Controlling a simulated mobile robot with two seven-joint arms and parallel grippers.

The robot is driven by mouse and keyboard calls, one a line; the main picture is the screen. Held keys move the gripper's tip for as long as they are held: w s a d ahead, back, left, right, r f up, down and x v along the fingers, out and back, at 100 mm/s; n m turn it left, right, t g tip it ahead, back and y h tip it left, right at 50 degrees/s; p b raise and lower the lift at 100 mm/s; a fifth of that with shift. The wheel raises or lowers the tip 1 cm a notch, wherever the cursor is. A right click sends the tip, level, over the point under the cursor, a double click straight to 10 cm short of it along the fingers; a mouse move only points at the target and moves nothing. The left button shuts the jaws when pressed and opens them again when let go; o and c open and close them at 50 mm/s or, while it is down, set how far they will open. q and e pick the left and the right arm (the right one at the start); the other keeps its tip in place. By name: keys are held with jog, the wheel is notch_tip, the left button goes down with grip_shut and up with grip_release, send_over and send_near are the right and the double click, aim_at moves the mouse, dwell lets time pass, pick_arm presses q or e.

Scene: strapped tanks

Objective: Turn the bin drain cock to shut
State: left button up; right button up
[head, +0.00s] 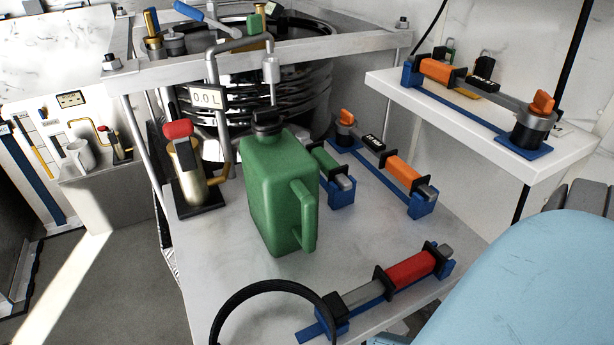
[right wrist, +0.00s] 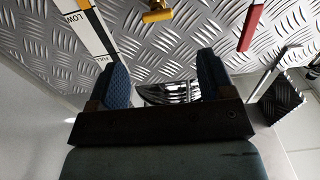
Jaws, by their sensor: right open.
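In the head view a brass cock body (head: 188,172) with a red-tipped handle (head: 178,130) stands on a black base at the left of the table. A smaller fitting with a red-and-black handle (head: 115,140) shows on the shelf at far left. No label shows which one is the bin drain cock. In the right wrist view a yellow fitting (right wrist: 156,13) and a red lever-like bar (right wrist: 251,26) lie beyond the fingers. My right gripper (right wrist: 164,78) is open, its blue-padded fingers apart with nothing between them. My left gripper is out of view.
A green jerrycan (head: 272,195) stands mid-table. Blue racks hold a red cylinder (head: 410,270) and an orange one (head: 403,173). A black hoop (head: 240,295) curves at the front edge. A LOW/FULL gauge strip (right wrist: 88,28) and a black ribbed block (right wrist: 283,100) flank my right gripper.

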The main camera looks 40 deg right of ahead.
jog(key=b+x, duration=0.2)
jog(key=x, duration=0.4)
jog(key=b+x, duration=0.3)
jog(key=x, duration=0.3)
jog(key=shift+w+d+f, duration=0.1)
jog(key=shift+d+f, duration=0.15)
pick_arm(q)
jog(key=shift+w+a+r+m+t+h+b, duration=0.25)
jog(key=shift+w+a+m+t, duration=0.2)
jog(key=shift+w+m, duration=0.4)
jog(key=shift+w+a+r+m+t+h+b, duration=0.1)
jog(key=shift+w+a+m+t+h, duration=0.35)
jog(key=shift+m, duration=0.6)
pick_arm(e)
jog(key=shift+x, duration=0.8)
jog(key=shift+r, duration=0.2)
jog(key=shift+c, duration=0.2)
jog(key=c, duration=0.9)
